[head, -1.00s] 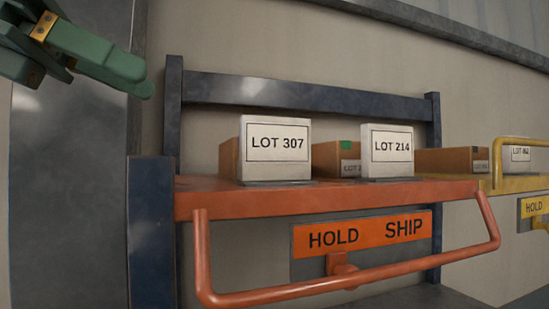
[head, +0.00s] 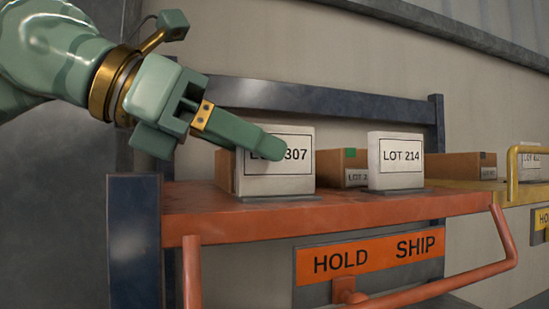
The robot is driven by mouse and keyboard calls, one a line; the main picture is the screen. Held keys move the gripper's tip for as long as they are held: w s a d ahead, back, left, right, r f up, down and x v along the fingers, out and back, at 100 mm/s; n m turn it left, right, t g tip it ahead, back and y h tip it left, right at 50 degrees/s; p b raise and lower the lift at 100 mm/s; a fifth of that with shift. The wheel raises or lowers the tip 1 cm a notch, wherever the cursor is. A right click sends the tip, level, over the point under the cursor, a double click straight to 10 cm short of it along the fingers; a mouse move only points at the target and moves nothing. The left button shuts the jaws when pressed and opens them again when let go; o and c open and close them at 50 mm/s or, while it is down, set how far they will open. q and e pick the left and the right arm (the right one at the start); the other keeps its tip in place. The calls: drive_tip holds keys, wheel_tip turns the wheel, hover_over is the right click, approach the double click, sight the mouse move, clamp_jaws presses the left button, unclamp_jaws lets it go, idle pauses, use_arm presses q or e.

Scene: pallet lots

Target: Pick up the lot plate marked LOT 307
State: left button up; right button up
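The white plate marked LOT 307 (head: 298,168) stands upright on the orange shelf (head: 340,208), in a dark base. My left gripper (head: 272,147) comes in from the upper left. One green finger lies across the front of the plate's label, covering most of "LOT". A second finger is not clearly visible, so I cannot tell whether the gripper is open or shut, or whether the finger touches the plate. My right gripper is not in view.
A similar white plate marked LOT 214 (head: 402,168) stands to the right. Brown boxes (head: 460,166) sit behind the plates. A yellow-railed shelf (head: 513,180) adjoins at right.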

sight(312, 171)
use_arm(q)
drive_tip(key=x, duration=0.3)
drive_tip(key=shift+d+f, duration=0.1)
drive_tip(key=shift+d, duration=0.15)
drive_tip(key=shift+a, duration=0.2)
drive_tip(key=c, duration=0.9)
clamp_jaws()
drive_tip(key=shift+d, duration=0.1)
